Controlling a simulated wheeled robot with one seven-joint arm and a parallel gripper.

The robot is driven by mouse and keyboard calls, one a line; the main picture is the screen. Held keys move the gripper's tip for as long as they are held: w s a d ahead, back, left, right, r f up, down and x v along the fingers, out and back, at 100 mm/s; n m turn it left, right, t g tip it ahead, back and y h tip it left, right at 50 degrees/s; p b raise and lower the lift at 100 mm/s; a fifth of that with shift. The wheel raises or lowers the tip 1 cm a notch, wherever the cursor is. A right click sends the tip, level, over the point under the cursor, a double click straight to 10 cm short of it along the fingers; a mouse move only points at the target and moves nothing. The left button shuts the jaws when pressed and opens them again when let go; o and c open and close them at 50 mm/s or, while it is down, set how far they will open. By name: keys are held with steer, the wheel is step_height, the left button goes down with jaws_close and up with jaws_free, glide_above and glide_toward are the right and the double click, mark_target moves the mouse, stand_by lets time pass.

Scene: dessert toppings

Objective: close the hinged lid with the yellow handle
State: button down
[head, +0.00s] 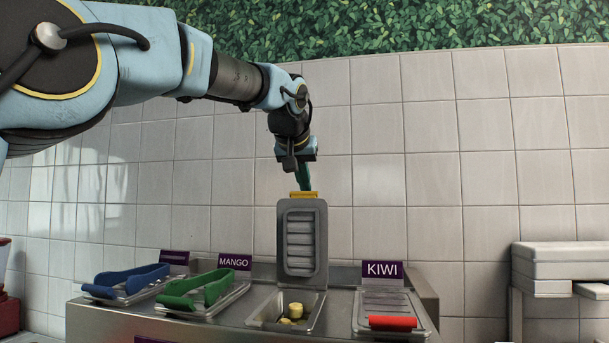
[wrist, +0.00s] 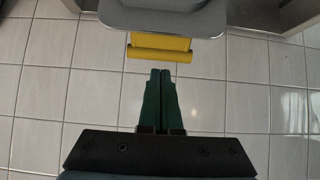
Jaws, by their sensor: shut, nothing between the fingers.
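The grey hinged lid (head: 302,240) stands upright, open, over its topping bin (head: 262,308) in the head view. Its yellow handle (head: 303,195) is at the top edge. A few pale yellow pieces (head: 292,311) lie in the bin. In the wrist view the yellow handle (wrist: 159,48) projects from the lid's edge (wrist: 165,18). My gripper (wrist: 161,72) has green fingers, shut and empty, with the tips close to the handle. In the head view my gripper (head: 303,180) is just above and behind the handle; whether it touches is unclear.
Left of the open bin are lids with a green handle (head: 203,287) and a blue handle (head: 126,280). To the right is a closed lid with a red handle (head: 392,322) by the KIWI sign (head: 382,269). A tiled wall (head: 450,180) stands behind the counter.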

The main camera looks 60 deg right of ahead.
steer(key=shift+s+a+f, duration=0.15)
steer(key=shift+a+f, duration=0.05)
steer(key=shift+a, duration=0.25)
steer(key=shift+s+a+f, duration=0.15)
steer(key=shift+a+f, duration=0.05)
steer(key=shift+a, duration=0.25)
steer(key=shift+a+f+b, duration=0.15)
steer(key=shift+b, duration=0.25)
